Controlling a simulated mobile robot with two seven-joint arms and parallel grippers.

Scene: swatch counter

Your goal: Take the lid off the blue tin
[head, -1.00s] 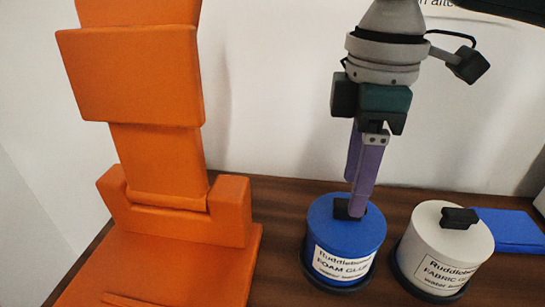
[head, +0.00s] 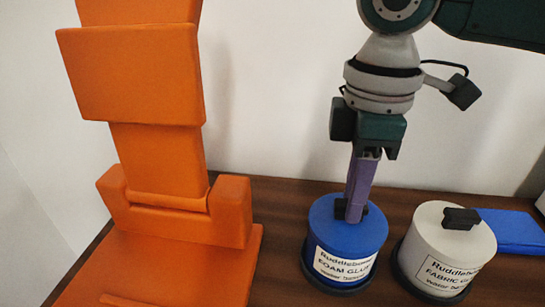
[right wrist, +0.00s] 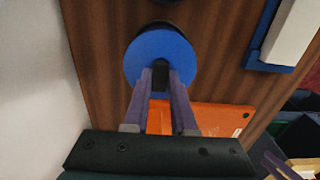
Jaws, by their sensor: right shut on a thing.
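The blue tin (head: 343,246) stands upright on the counter in the head view, with a white "Foam Glue" label and a dark base ring. Its blue lid (right wrist: 142,58) shows from above in the right wrist view. My right gripper (head: 354,213) points down at the lid, its purple fingers shut on the small black knob (right wrist: 160,77) at the lid's middle. The lid sits on the tin, and no gap shows below it. Purple finger-like parts, probably my left gripper (right wrist: 279,166), show at the lower right of the right wrist view; their opening is unclear.
A white tin (head: 447,240) labelled "Fabric", with a black knob, stands close right of the blue tin. A flat blue thing (head: 512,231) lies behind it. A large orange stand (head: 160,255) fills the left. A little bare wooden counter (head: 285,215) lies between stand and tin.

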